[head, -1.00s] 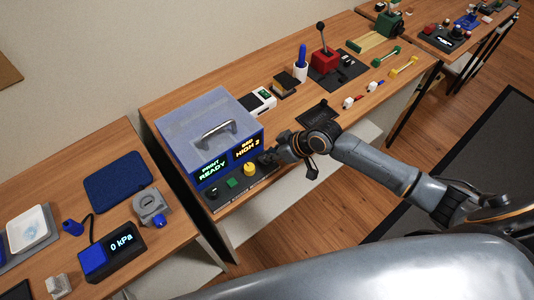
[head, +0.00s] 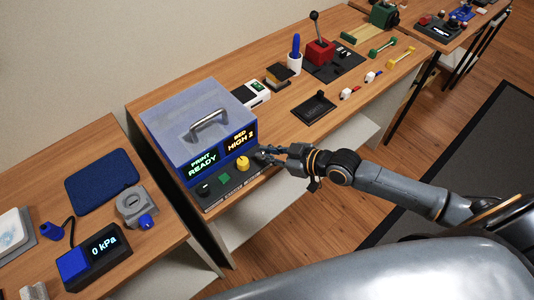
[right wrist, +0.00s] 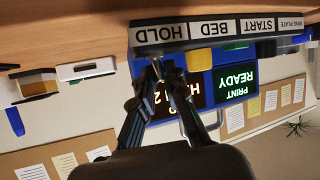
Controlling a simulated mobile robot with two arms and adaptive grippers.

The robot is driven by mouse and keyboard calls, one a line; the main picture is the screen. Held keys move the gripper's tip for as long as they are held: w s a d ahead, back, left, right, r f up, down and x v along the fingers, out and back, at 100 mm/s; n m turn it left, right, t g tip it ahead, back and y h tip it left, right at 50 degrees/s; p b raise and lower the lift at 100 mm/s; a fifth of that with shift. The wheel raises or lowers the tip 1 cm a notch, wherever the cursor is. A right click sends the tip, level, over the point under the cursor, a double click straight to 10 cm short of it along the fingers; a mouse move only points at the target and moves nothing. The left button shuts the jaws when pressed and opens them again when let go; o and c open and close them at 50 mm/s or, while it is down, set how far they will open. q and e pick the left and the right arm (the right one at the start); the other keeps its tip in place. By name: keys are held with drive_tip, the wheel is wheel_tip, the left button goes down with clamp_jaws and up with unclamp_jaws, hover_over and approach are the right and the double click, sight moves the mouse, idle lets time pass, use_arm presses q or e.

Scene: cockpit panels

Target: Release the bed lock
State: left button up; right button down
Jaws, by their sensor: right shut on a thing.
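The blue printer (head: 176,135) with a grey lid and handle stands on the middle bench. Its displays read PRINT READY (head: 202,168) and BED HIGH 2 (head: 240,141). Its front control strip (head: 228,188) carries a dark knob (head: 203,188), a green button (head: 224,177) and a yellow knob (head: 242,163). In the right wrist view, upside down, the strip's labels (right wrist: 208,29) include HOLD, BED and START. My right gripper (head: 262,154) is at the strip's right end, shut on a small dark control by the HOLD label (right wrist: 160,68); its fingers mostly hide it. My left gripper is out of view.
A black tray (head: 315,107), a white device (head: 253,94) and a red lever box (head: 319,51) stand farther along the bench. The left bench holds a pressure display (head: 104,243) reading 0 kPa and a blue mat (head: 101,180). Open floor lies right of the bench.

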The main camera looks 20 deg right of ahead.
drive_tip(key=c, duration=1.4)
unclamp_jaws()
drive_tip(key=shift+v, duration=6)
drive_tip(key=shift+d, duration=0.1)
drive_tip(key=shift+f, duration=0.1)
